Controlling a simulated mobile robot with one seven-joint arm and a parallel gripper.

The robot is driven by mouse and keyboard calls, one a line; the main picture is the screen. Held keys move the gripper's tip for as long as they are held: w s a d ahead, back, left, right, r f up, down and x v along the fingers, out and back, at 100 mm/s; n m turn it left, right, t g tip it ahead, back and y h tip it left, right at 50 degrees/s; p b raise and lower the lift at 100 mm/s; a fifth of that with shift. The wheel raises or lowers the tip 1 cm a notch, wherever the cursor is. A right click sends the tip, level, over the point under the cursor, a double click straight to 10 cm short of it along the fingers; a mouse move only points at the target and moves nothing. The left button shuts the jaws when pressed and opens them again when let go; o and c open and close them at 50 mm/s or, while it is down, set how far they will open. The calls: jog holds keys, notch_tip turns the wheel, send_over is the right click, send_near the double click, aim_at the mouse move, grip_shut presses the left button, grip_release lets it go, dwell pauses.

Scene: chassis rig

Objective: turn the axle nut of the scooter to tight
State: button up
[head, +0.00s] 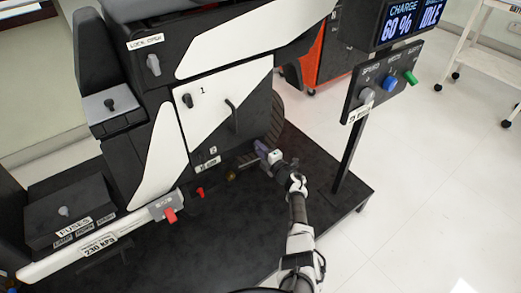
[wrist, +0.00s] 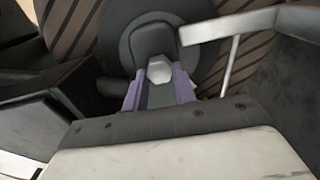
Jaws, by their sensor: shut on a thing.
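The scooter (head: 155,150) is a black and white body on a dark platform. In the wrist view the axle nut (wrist: 158,70) is a pale grey hexagonal head on a dark round hub (wrist: 150,40), in front of the brown-striped wheel (wrist: 75,25). My gripper (head: 262,148) reaches the wheel from the right in the head view. In the wrist view its purple fingers (wrist: 160,88) are shut on the axle nut, one on each side. In the head view the nut is hidden by my gripper. I see no mark showing how tight it is.
A pale bent bar (wrist: 228,60) stands close right of my fingers in the wrist view. A panel with knobs (head: 383,80) stands on a post (head: 348,155) to the right. The platform (head: 230,230) is mostly clear in front.

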jog(key=o, duration=0.7)
jog(key=shift+p+v, duration=4.4)
jog(key=shift+v, duration=2.5)
jog(key=shift+r, duration=0.1)
